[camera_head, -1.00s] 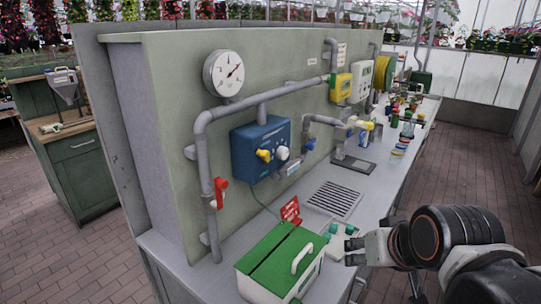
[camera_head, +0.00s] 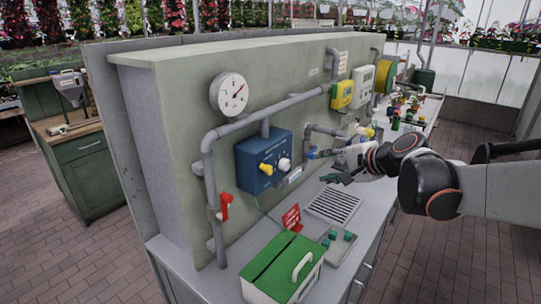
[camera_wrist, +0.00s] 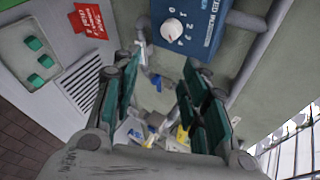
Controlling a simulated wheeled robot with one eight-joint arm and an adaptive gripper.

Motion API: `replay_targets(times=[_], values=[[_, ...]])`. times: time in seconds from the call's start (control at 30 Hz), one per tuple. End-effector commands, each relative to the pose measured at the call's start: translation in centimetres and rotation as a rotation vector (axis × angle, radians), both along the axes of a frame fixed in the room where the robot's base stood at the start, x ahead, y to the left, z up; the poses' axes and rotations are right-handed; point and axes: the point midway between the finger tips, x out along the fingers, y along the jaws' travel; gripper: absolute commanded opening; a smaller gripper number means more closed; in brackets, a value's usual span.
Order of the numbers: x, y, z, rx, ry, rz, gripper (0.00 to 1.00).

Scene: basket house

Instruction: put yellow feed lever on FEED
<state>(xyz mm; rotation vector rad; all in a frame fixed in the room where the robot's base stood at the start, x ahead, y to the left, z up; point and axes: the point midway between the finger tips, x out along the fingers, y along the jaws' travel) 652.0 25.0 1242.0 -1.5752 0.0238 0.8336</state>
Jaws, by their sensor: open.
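A yellow lever (camera_head: 266,169) sits on the front of the blue control box (camera_head: 246,157), left of a white knob (camera_head: 284,164). In the wrist view the blue box (camera_wrist: 196,48) and white knob (camera_wrist: 171,31) show at the top, but this yellow lever is out of view. The box lettering is too small or cut off to read a FEED mark surely. My gripper (camera_head: 327,167) is right of the box, in front of the panel. In the wrist view my gripper (camera_wrist: 162,78) is open, with nothing between the fingers.
Grey pipes (camera_head: 207,175) and a red valve handle (camera_head: 224,207) lie left of the box. A green-lidded box (camera_head: 283,267), a red sign (camera_head: 291,217), a tray with green pieces (camera_head: 338,245) and a grate (camera_head: 333,205) stand on the bench below. Small yellow parts (camera_head: 367,132) are further right.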

Motion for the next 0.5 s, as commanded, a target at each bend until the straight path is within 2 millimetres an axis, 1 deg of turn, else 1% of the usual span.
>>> replay_targets(times=[0.03,0.07,0.1,0.2,0.33,0.4,0.5], values=[[-0.2,0.6,-1.6,0.156,0.054,-0.037,0.4],[-0.5,1.1,-2.2,0.255,0.091,-0.058,0.4],[-0.9,1.8,-2.9,0.391,0.143,-0.082,0.4],[-2.3,3.2,-4.0,0.722,0.285,-0.125,0.4],[-4.2,4.3,-4.3,1.067,0.457,-0.138,0.4],[-5.2,4.6,-4.2,1.196,0.532,-0.13,0.4],[-6.1,4.8,-3.9,1.317,0.607,-0.119,0.4]])
